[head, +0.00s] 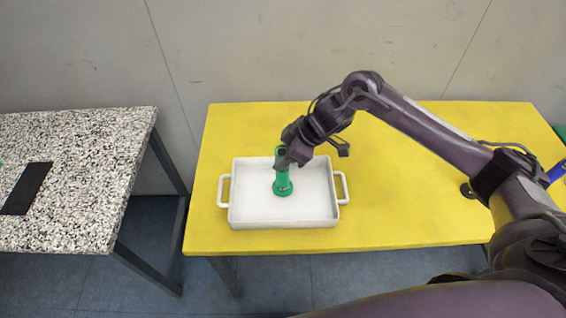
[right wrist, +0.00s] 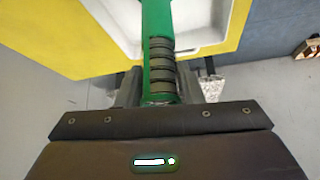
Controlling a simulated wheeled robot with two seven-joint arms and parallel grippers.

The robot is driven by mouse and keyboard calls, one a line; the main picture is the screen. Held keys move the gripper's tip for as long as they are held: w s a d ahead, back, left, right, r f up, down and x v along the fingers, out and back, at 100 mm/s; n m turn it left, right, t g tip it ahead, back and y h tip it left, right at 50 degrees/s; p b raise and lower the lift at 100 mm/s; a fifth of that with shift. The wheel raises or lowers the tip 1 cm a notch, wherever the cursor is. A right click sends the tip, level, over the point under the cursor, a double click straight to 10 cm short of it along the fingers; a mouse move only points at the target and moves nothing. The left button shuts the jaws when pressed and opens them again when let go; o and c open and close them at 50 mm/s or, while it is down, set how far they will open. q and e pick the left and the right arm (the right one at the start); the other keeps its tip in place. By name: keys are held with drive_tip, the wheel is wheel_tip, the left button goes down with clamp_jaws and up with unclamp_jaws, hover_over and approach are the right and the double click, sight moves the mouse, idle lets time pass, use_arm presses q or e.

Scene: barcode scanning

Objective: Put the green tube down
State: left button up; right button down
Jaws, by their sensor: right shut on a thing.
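The green tube (head: 283,184) stands roughly upright over the white tray (head: 330,213), its wider lower end at the tray's floor. I cannot tell for sure whether it touches the floor. My right gripper (head: 286,160) is shut on the upper part of the green tube. In the right wrist view the tube (right wrist: 157,25) runs up from between the fingers of my right gripper (right wrist: 158,90), with the white tray (right wrist: 200,22) behind it. My left gripper does not show.
The tray stands on a yellow table (head: 430,200) with free room to its right. A speckled table (head: 80,200) at the left bears a black flat thing (head: 26,188). A gap parts the tables. A blue thing (head: 556,171) is at the right edge.

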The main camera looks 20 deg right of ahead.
wheel_tip(320, 180, down, 4)
drive_tip(key=shift+r, duration=0.2)
drive_tip(key=c, duration=1)
unclamp_jaws()
drive_tip(key=shift+f, duration=0.15)
drive_tip(key=b+v, duration=0.1)
drive_tip(key=v, duration=1.1)
